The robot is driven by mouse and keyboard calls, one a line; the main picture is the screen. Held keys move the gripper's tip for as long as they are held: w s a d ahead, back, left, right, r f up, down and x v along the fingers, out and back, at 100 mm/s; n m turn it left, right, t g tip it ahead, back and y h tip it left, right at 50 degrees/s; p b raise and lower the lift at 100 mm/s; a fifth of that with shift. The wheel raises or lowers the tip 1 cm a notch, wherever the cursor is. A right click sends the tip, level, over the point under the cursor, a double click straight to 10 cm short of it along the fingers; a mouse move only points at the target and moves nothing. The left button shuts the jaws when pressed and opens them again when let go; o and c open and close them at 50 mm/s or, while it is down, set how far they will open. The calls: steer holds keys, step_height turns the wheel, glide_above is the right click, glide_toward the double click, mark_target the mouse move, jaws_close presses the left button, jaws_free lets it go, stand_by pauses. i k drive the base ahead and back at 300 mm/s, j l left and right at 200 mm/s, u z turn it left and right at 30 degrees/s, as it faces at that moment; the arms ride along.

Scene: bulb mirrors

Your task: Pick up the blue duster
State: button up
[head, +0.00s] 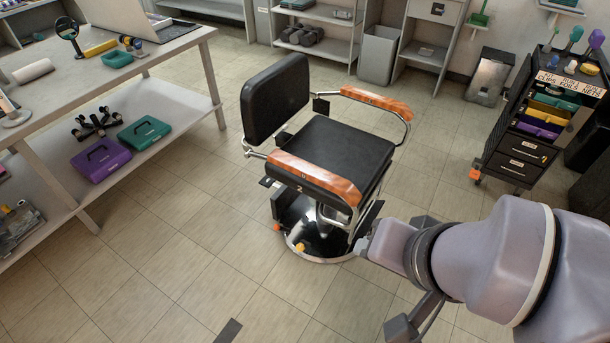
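Grey parts near my arm's end (402,328) show at the bottom edge. The fingers are not clear, and I cannot tell whether my gripper is open or shut.
A black barber chair (335,150) with orange armrests stands mid-floor. A two-level table (165,85) is at left, with a purple case (101,160) and a green case (144,133) on its lower shelf. Shelves and a grey bin (378,54) line the back. Tiled floor is free between chair and trolley.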

mark_target(552, 65)
steer(key=z, duration=1.25)
